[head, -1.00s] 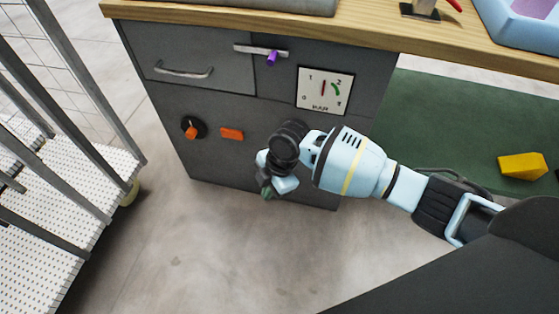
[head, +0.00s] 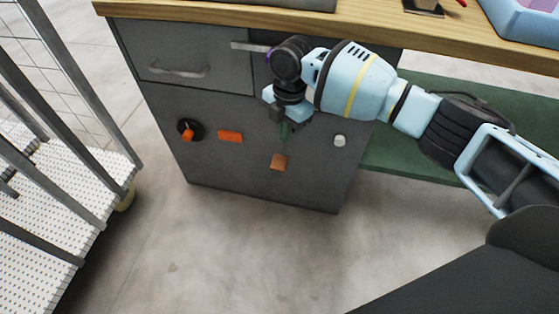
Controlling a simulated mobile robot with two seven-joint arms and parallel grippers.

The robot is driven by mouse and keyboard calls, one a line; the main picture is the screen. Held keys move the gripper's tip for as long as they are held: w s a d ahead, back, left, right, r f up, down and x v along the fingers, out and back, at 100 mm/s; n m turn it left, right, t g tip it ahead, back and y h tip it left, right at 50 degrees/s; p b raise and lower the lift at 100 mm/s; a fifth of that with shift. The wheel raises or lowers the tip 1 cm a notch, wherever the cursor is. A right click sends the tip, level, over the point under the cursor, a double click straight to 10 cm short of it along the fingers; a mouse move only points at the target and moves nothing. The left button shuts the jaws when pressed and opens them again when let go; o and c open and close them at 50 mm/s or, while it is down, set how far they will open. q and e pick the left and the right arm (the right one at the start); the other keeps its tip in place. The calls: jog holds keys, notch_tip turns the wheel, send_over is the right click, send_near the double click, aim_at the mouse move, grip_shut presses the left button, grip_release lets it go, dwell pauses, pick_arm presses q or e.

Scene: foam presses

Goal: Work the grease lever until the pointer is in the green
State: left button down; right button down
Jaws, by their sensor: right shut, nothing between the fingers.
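A pale bar (head: 248,46) sits at the top of the dark cabinet front. A little purple (head: 268,52) shows at its right end; I cannot tell for sure that this is the grease lever. My right wrist covers the rest of it. The dial with the pointer is hidden behind my right arm, so its reading cannot be seen. My left gripper is out of view.
The cabinet (head: 222,180) also carries an orange knob on a black disc (head: 188,131), an orange plate (head: 230,136), a white knob (head: 340,141) and a drawer handle (head: 178,71). A wooden worktop (head: 190,14) overhangs above. A wire cart (head: 75,185) stands left; floor in front is clear.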

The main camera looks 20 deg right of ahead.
aim_at(282, 160)
jog(key=shift+f, duration=0.1)
